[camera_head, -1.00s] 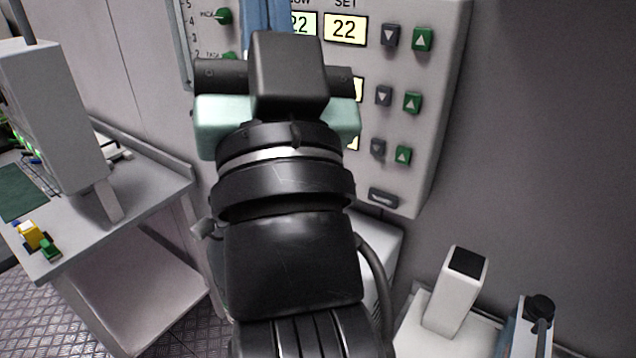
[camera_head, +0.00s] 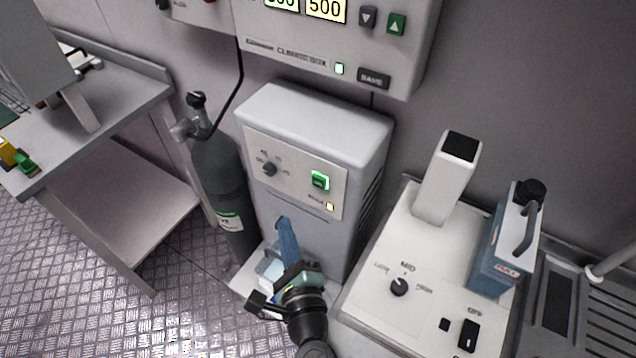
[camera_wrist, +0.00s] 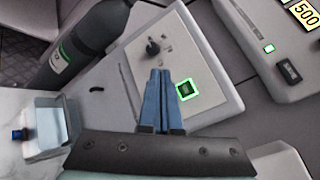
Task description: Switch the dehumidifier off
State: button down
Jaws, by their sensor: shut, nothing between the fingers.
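My gripper (camera_head: 283,222) is shut and empty, low in front of the box, below and left of the switch. In the wrist view, the blue fingers (camera_wrist: 160,75) point at the panel, between the dial (camera_wrist: 153,47) on the left and the green-lit switch (camera_wrist: 185,89) on the right. Contact is not visible.
A dark gas cylinder (camera_head: 219,175) with a valve stands left of the box. A wall control box (camera_head: 410,60) hangs above. A white bench device (camera_head: 415,265) and a blue handled unit (camera_head: 500,245) stand on the right. A metal table (camera_head: 120,110) is on the left.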

aim_at(312, 182)
jog(key=shift+s+f, duration=0.1)
jog(key=shift+f, duration=0.1)
jog(key=shift+d, duration=0.1)
jog(key=w+d, duration=0.5)
jog(key=w, duration=0.2)
dwell(0.4)
jog(key=shift+w+d+b, duration=0.15)
jog(key=shift+w+b, duration=0.1)
jog(key=shift+b, duration=0.1)
dwell(1.7)
jog(key=shift+w+d, duration=0.15)
jog(key=shift+w, duration=0.05)
jog(key=shift+w+d, duration=0.3)
jog(key=shift+w, duration=0.05)
dwell(1.0)
jog(key=shift+s+a, duration=0.55)
jog(key=shift+s, duration=0.2)
